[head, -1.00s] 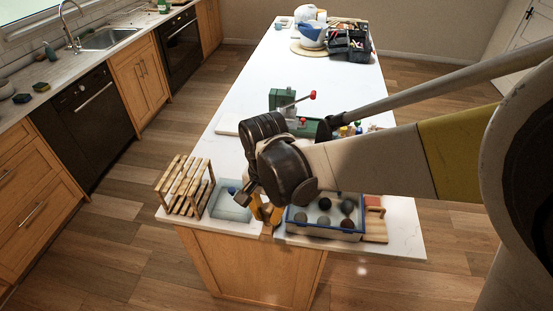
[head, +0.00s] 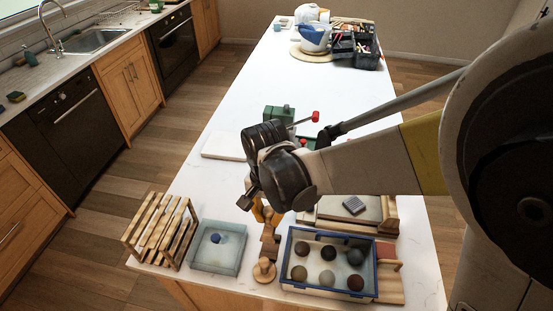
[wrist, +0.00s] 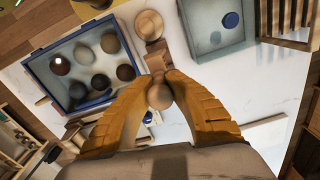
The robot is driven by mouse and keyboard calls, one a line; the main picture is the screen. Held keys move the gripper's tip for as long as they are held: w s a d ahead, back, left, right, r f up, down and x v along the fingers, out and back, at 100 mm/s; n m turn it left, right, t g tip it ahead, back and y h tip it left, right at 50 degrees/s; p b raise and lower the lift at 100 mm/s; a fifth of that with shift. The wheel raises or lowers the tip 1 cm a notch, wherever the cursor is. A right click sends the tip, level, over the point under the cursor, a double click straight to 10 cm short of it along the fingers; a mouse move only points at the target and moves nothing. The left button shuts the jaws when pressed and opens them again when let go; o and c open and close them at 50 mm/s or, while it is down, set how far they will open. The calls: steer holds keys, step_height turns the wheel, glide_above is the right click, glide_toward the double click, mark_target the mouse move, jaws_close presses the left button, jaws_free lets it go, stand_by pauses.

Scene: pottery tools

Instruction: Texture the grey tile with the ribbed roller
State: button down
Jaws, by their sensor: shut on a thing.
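My gripper (wrist: 160,92) is low over the near part of the counter, its yellow fingers closed on a wooden piece with a rounded end (wrist: 159,97). It may be the roller's handle; no ribs show. In the head view my arm and yellow fingers partly cover it. A wooden block (head: 269,245) and a round wooden disc (head: 264,270) are in line just in front of it; I cannot tell whether they join it. Right of the gripper, a pale grey slab (head: 328,209) lies on a wooden board, with a small dark grey block (head: 354,205) on it. I cannot tell which is the tile.
A blue-rimmed box (head: 330,233) of several balls stands close right of the gripper. A translucent tray (head: 203,257) with a blue knob and a wooden rack (head: 160,232) stand left. A green device (head: 280,114) with a red-knobbed lever is behind. The far counter middle is clear.

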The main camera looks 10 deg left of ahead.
steer(key=shift+w+f, duration=0.25)
steer(key=shift+f, duration=0.3)
steer(key=shift+w+f, duration=0.2)
steer(key=shift+f, duration=0.35)
steer(key=shift+s+f+b, duration=0.2)
steer(key=shift+f+b, duration=0.4)
steer(key=shift+b, duration=0.1)
steer(key=shift+w+f+b, duration=0.1)
steer(key=shift+f+b, duration=1.5)
steer(key=shift+f, duration=0.9)
steer(key=c, duration=1.4)
jaws_free()
